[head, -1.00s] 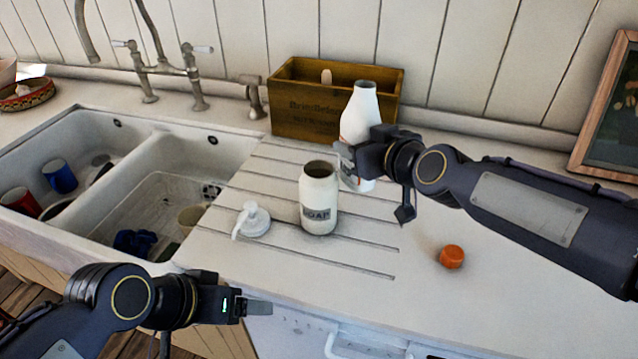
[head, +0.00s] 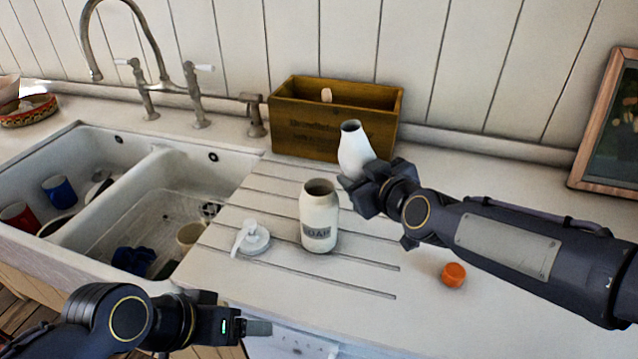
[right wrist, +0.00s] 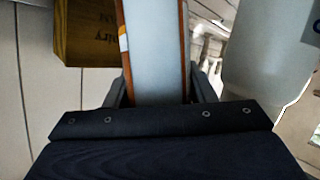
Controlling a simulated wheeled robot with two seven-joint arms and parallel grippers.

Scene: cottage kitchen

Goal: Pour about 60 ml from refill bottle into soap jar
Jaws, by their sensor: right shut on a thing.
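The white refill bottle (head: 355,150) is held by my right gripper (head: 360,186), above the worktop behind and right of the soap jar. It leans left, its open dark mouth higher than the jar's rim. Its lower part is hidden by the gripper. In the right wrist view the bottle (right wrist: 155,45) lies between the fingers. The cream soap jar (head: 319,222), labelled SOAP, stands upright and open on the ridged drainer; its contents are not visible. No stream shows. My left gripper (head: 258,328) is low at the front edge, seen side-on, its opening unclear.
The white pump top (head: 252,240) lies left of the jar. An orange cap (head: 453,275) lies to the right. A wooden crate (head: 330,135) stands behind the bottle. A double sink (head: 150,190) holding cups is at left, with a tap (head: 190,95) behind it.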

